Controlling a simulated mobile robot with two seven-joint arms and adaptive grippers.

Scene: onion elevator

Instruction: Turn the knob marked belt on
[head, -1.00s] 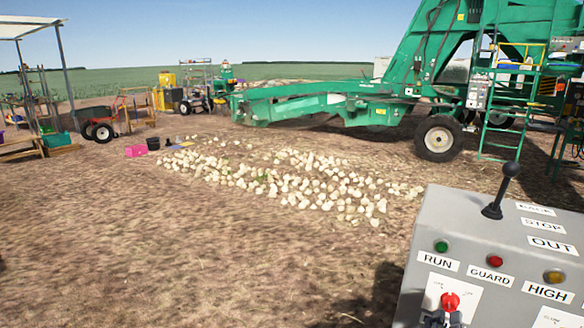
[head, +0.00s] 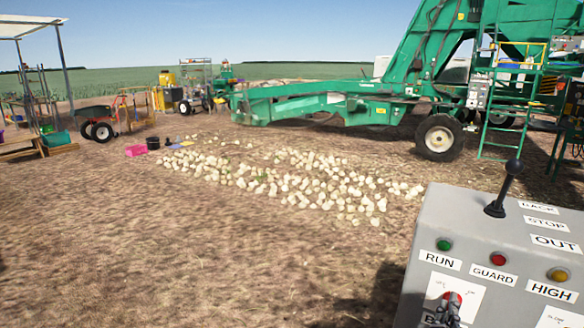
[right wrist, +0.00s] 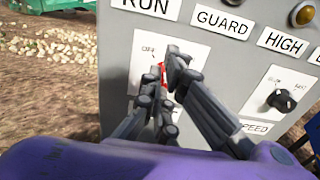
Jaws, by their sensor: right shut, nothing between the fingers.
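The grey control box stands at the lower right of the head view. The red knob (head: 452,298) sits on a white plate (head: 468,291) on its front, above a label partly hidden, of which a "B" shows. My right gripper (head: 447,306) is in front of the knob, covering part of it. In the right wrist view, the gripper (right wrist: 168,62) has its fingers close together over the knob, with a little red (right wrist: 163,78) showing around them. They appear shut, with nothing held between them. The knob's pointing direction is hidden. My left gripper is out of view.
A black lever (head: 504,188) rises from the box top. Green, red and amber lamps sit above RUN, GUARD and HIGH labels. A black speed knob (right wrist: 281,101) is to the right. Onions (head: 300,180) and a green elevator (head: 310,101) lie beyond on open ground.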

